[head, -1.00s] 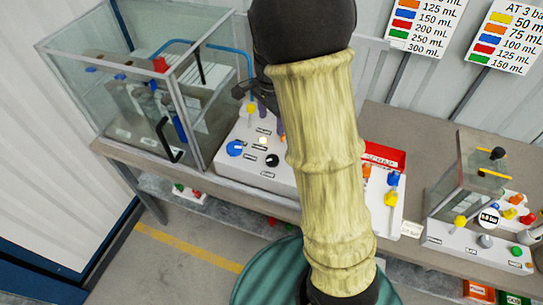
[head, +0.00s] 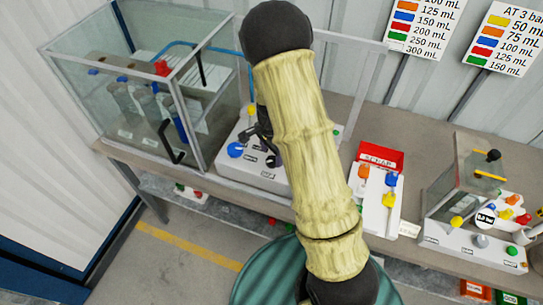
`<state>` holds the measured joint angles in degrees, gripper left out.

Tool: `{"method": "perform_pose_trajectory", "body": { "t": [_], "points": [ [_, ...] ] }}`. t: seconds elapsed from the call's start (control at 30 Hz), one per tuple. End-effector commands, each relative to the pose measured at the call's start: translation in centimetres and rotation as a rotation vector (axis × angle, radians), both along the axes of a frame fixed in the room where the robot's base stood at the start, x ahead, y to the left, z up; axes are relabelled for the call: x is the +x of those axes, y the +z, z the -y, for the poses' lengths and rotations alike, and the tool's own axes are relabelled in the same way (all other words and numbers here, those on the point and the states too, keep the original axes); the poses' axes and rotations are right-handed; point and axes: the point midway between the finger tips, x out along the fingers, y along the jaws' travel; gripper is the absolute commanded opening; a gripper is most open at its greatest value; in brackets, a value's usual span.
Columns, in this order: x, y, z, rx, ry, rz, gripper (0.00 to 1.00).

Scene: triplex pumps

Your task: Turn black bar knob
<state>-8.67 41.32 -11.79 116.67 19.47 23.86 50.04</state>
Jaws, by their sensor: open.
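The white control panel (head: 262,178) stands on the bench beside the glass case. A black knob (head: 271,161) on it shows only partly, just below my gripper, and its bar shape is too small to make out. My gripper (head: 266,150) is open and dark, low over the panel close to the black knob. I cannot tell whether its fingers touch the knob or stand around it. My arm hides the right part of the panel.
A blue knob (head: 235,149) sits left of the black knob. The glass case (head: 150,90) with bottles rises close on the left.

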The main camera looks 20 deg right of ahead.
Motion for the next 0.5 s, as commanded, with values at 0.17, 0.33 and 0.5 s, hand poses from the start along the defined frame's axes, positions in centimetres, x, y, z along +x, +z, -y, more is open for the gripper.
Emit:
{"method": "perform_pose_trajectory", "body": {
  "t": [0.17, 0.33, 0.5],
  "points": [
    [0.0, -2.2, 0.0, 0.0, -0.001, -0.002, 0.61],
    [0.0, -2.9, 0.0, 0.0, -0.001, 0.001, 0.61],
    [0.0, -3.0, 0.0, 0.0, 0.0, 0.001, 0.61]
  ]
}}
